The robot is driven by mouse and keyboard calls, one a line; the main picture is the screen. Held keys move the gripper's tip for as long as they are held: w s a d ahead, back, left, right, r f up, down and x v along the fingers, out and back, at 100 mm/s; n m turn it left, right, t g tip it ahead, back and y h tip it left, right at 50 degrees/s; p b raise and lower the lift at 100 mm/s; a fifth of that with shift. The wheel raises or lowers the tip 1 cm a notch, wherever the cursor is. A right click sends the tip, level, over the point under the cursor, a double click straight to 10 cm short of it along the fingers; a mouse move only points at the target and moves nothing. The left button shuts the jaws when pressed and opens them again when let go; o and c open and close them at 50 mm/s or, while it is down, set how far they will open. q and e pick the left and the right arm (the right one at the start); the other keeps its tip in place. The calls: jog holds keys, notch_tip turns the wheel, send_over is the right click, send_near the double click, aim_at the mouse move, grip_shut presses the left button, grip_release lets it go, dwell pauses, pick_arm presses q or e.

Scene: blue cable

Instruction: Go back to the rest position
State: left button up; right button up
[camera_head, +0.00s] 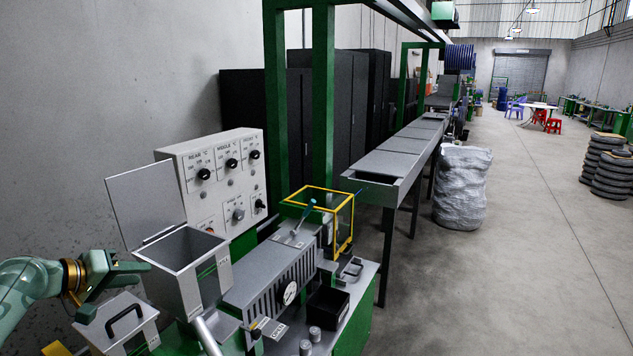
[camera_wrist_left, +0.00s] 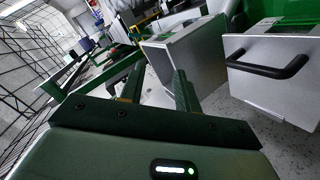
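My left arm enters the head view from the left, and its dark green gripper (camera_head: 117,288) hangs above the silver box lid with a black handle (camera_head: 125,318). In the left wrist view the two fingers (camera_wrist_left: 158,82) stand apart with nothing between them. The gripper is open and empty, apart from the handle, which shows at the right of that view (camera_wrist_left: 268,60). My right gripper is not in view. No blue cable can be made out.
A grey hopper (camera_head: 188,252) with its lid raised stands just right of my left gripper. Behind it is a control panel (camera_head: 222,175) with knobs. A yellow-edged clear guard (camera_head: 343,225) and small black bin (camera_head: 328,307) stand further right. Open floor (camera_head: 500,280) lies right of the machine.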

pick_arm(q)
jog(key=s+d+f+m+g+y, duration=0.2)
jog(key=s+d+f+m, duration=0.2)
jog(key=s+d+f, duration=0.45)
jog(key=s+d+f+m+g+y, duration=0.2)
jog(key=s+d+f+m, duration=0.25)
jog(key=f, duration=0.65)
jog(key=s+r+m+y, duration=0.35)
jog(key=s+y, duration=0.25)
jog(key=s, duration=1)
jog(key=s+d+f+g+h+b, duration=0.1)
jog(key=s+d+f+b, duration=0.15)
jog(key=f, duration=1.05)
jog(key=s+d+f+g+h+b, duration=0.1)
jog(key=f+b, duration=0.3)
jog(key=f, duration=0.9)
jog(key=s+d+f+g+h+b, duration=0.1)
jog(key=s+d+f+b, duration=0.15)
jog(key=f, duration=1.05)
jog(key=s+f+n+g+h+b, duration=0.1)
jog(key=s+f+b, duration=0.5)
jog(key=s+f, duration=1.2)
jog(key=shift+a+f+n+g+h, duration=0.4)
jog(key=shift+f+n+g, duration=0.3)
jog(key=shift+n+g, duration=0.3)
